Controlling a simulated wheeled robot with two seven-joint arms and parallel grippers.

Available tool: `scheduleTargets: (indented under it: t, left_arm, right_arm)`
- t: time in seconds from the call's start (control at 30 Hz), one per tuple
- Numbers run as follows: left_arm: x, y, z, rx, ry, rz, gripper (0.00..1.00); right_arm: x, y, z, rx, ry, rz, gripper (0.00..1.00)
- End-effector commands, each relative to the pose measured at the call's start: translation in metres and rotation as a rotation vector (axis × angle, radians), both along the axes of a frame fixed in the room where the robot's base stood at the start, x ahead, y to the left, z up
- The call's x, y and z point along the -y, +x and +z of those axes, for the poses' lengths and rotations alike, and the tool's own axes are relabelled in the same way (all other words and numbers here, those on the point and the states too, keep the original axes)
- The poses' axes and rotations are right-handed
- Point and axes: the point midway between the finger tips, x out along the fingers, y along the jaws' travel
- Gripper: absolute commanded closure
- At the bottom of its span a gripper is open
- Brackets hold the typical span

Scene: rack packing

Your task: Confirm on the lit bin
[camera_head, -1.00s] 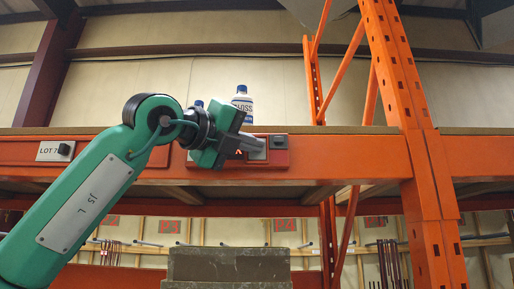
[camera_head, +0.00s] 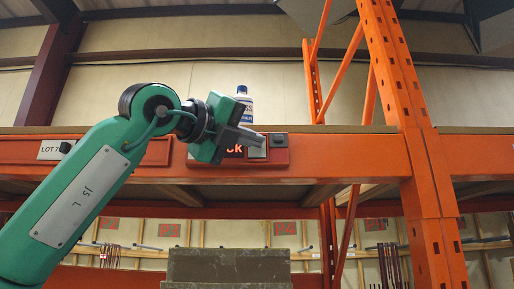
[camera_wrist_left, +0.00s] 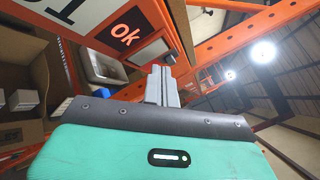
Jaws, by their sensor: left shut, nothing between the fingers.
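A red module (camera_head: 235,161) sits on the front of the orange shelf beam. Its dark display (camera_wrist_left: 126,34) shows lit orange letters reading "ok" in the left wrist view; in the head view my gripper partly covers it. Right of the display is a pale square plate (camera_head: 257,154), then a dark grey box (camera_head: 278,141). My left gripper (camera_head: 262,139) is shut and empty, its fingertips just above the pale plate in the head view. In the left wrist view the fingers (camera_wrist_left: 161,73) point toward the module; I cannot tell whether they touch it. My right gripper is out of view.
A white bottle with a dark cap (camera_head: 242,101) stands on the shelf behind the gripper. A "LOT" label (camera_head: 50,150) is on the beam at left. An orange upright (camera_head: 410,120) rises at right. Grey boxes (camera_head: 228,265) are stacked below the beam.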

Motion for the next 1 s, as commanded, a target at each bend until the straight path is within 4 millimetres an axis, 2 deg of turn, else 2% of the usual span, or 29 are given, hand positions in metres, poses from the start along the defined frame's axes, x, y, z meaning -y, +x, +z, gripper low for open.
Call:
scheduleTargets:
  t: [0.5, 1.0]
  left_arm:
    - [0.000, -0.047, -0.002, 0.002, 0.000, -0.001, 1.00]
    - [0.000, -0.049, 0.000, 0.000, 0.000, 0.000, 1.00]
  right_arm:
    - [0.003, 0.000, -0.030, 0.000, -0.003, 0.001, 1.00]
    - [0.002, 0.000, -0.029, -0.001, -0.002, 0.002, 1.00]
